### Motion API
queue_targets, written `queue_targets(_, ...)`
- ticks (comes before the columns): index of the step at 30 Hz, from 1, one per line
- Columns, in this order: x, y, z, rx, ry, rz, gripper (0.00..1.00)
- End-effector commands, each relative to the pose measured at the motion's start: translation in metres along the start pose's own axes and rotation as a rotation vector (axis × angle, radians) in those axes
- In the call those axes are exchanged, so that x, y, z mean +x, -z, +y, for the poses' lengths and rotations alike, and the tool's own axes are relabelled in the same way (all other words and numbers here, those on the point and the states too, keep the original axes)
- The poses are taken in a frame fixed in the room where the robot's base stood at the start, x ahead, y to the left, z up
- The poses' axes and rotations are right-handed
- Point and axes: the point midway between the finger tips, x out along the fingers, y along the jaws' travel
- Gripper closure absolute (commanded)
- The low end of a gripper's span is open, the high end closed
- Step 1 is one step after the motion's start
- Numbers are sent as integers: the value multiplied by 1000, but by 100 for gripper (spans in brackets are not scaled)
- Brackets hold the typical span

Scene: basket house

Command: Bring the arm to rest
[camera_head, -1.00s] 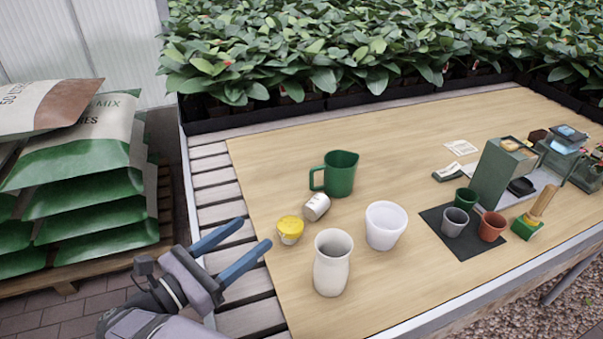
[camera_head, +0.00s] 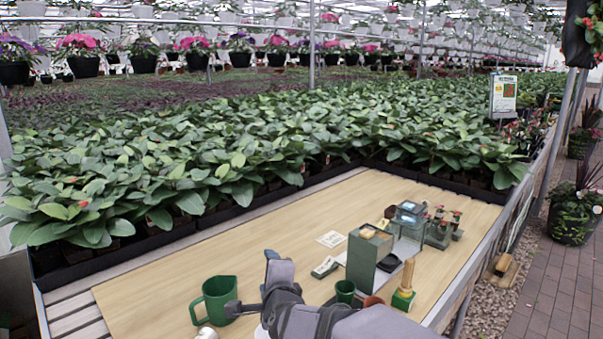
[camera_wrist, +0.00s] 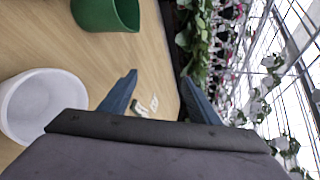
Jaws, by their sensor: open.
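My gripper (camera_head: 270,258) is above the wooden table board (camera_head: 150,290) in the head view, seen mostly from behind, with my arm running to the lower right. In the wrist view my gripper (camera_wrist: 155,90) shows two blue fingers spread apart with nothing between them. A green mug (camera_head: 218,298) stands left of my gripper in the head view. The green mug also shows at the top left of the wrist view (camera_wrist: 105,12). A white pot (camera_wrist: 42,100) stands at the left of the wrist view; my arm mostly hides it in the head view.
A green box-shaped device (camera_head: 368,262), a stamp with a wooden handle (camera_head: 404,290) and a small green pot (camera_head: 345,291) stand on the right part of the board. Leafy plants (camera_head: 240,150) line the back.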

Motion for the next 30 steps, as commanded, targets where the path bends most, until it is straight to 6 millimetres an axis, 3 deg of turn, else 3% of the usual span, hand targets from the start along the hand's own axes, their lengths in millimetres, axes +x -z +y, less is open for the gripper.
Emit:
queue_targets(1,-12,33,12,-112,-77,19,44)
queue_targets(6,-59,108,70,-429,-344,21,44)
queue_targets(10,-106,158,114,-615,-545,1,44)
queue_targets(15,-162,200,156,-767,-751,-42,44)
queue_targets(22,-230,236,197,-887,-972,-112,44)
queue_targets(24,-229,228,224,-970,-1009,-209,44)
queue_targets(30,-247,215,277,-1173,-1103,-476,44)
